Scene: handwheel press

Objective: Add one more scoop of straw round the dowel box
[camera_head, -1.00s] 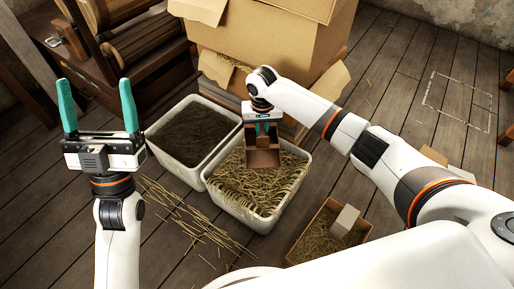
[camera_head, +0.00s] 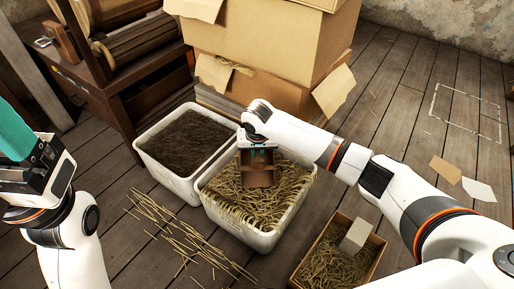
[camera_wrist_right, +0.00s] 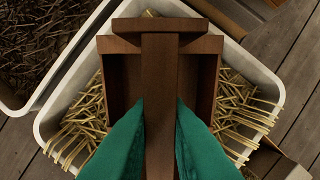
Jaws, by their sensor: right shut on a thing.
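The brown scoop (camera_head: 257,175) is in my right gripper (camera_head: 262,154), over the straw in the white straw bin (camera_head: 258,241). In the right wrist view, the teal fingers (camera_wrist_right: 160,110) are shut on the scoop's handle (camera_wrist_right: 160,75). The scoop's inside is mostly hidden, so I cannot tell its load. A pale block-like box (camera_head: 355,236), likely the dowel box, stands tilted in an open carton (camera_head: 372,262) at lower right, with straw (camera_head: 326,258) beside it. My left gripper (camera_head: 14,135) is cut off at the left edge; only one teal finger shows clearly.
A white bin of dark material (camera_head: 187,143) stands left of the straw bin. Large cardboard boxes (camera_head: 268,55) are stacked behind. Loose straw (camera_head: 180,232) lies on the floor in front. Flat pieces (camera_head: 478,189) lie at right. A wooden machine (camera_head: 128,50) stands at the back left.

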